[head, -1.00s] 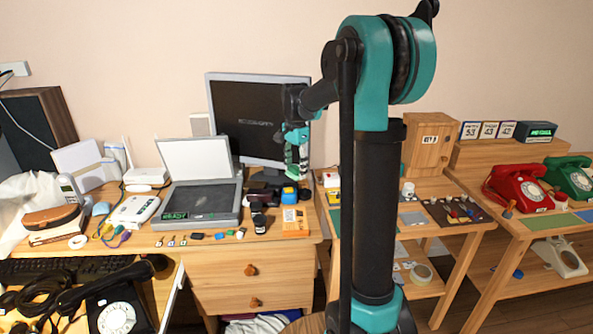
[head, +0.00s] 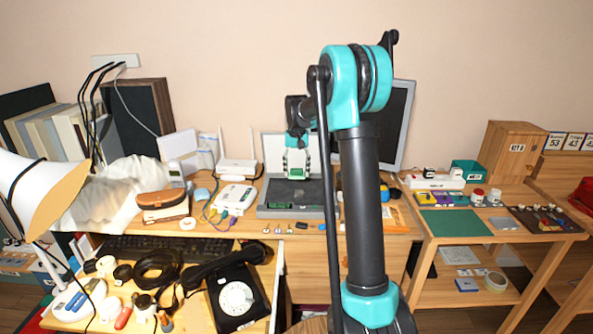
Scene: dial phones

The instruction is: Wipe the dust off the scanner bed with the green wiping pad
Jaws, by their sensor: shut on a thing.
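The scanner (head: 262,211) is a grey flatbed unit on the wooden desk, with its pale lid (head: 272,143) raised at the back. Its dark glass bed shows partly, and its dust is too small to tell. My gripper (head: 297,172) hangs pointing down over the scanner, in front of the lid. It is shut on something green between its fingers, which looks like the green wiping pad. Whether the pad touches the glass or hovers above it I cannot tell. My arm column hides the scanner's right surroundings.
A white router (head: 236,167) and white box (head: 234,198) stand left of the scanner. A monitor (head: 398,125) stands behind my arm at right. Small items line the desk's front edge. A black dial phone (head: 237,297) sits on the lower front table.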

